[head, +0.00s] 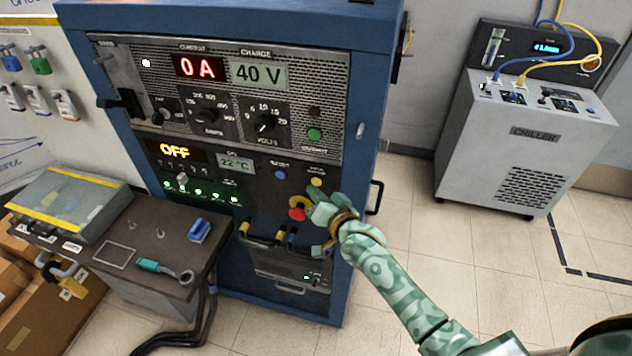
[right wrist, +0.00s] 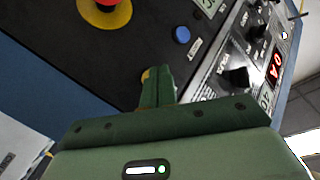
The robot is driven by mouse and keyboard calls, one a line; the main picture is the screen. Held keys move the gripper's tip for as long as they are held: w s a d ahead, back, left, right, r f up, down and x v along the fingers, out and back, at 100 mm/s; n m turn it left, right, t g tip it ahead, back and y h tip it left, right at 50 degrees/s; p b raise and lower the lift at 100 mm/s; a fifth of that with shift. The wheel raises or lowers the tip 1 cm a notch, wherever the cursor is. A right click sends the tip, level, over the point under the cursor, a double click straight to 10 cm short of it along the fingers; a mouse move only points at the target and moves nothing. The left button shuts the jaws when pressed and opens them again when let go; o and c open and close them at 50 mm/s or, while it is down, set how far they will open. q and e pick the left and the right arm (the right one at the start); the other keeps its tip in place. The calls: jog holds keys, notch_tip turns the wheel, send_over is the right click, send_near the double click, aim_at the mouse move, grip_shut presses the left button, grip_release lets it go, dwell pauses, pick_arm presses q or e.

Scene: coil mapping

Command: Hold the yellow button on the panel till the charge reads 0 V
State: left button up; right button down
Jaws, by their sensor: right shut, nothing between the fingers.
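The yellow button (head: 317,182) is on the dark lower panel of the blue cabinet, right of a blue button. My right gripper (head: 313,193) is shut and empty, with its fingertips at or just below the yellow button. In the right wrist view the shut fingers (right wrist: 158,72) cover most of the yellow button (right wrist: 145,75), leaving a sliver of it at their left edge. I cannot tell whether they touch or press it. The charge display (head: 259,75) reads 40 V. My left gripper is not in view.
A red stop button with a yellow collar (head: 298,208) sits just below left of my right gripper. The blue button (head: 280,174) is close by. Cable plugs (head: 268,236) stick out below. A side table (head: 110,250) stands left and a chiller (head: 525,140) right.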

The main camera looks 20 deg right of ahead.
jog(key=shift+w+d, duration=0.2)
jog(key=shift+w, duration=0.05)
jog(key=shift+w+d, duration=0.2)
jog(key=shift+w, duration=0.1)
dwell(4.1)
jog(key=shift+s, duration=0.1)
dwell(0.5)
jog(key=shift+s+a+p, duration=0.45)
jog(key=shift+s+p, duration=0.15)
jog(key=s+a+p, duration=0.1)
jog(key=s, duration=0.1)
jog(key=s+a+p, duration=0.1)
jog(key=s, duration=0.1)
jog(key=shift+a+p, duration=0.3)
jog(key=shift+a, duration=0.1)
dwell(0.4)
